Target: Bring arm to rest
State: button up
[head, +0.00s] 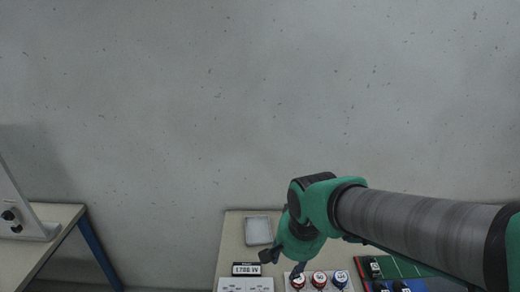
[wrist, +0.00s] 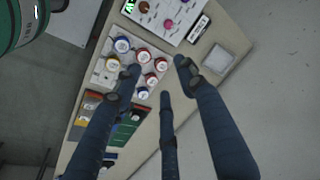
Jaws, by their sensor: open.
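My gripper (wrist: 160,78) shows in the wrist view as dark blue fingers, spread apart with nothing between them. The fingers point down over a beige table (wrist: 190,88) and stand apart from the things on it. In the head view my green and grey arm reaches in from the right edge. My gripper (head: 285,255) hangs at its end above the same table (head: 232,240), and its fingertips are partly hidden by the wrist.
A grey tray (head: 258,230) lies at the table's back. A white board with round, coloured-lidded jars (head: 319,280), a label block (head: 246,269) and a green board (head: 400,268) are near the arm. Another table (head: 55,213) stands left; a grey wall (head: 200,110) is behind.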

jog(key=s+d+r+n+t+b, duration=0.1)
jog(key=s+d+r, duration=0.3)
jog(key=s+d, duration=0.2)
jog(key=s+d+r+n+t+h, duration=0.1)
jog(key=s+d+r, duration=0.3)
jog(key=s+d, duration=0.2)
jog(key=shift+d+r+n+t+b, duration=0.4)
jog(key=shift+d, duration=0.4)
jog(key=shift+s, duration=0.1)
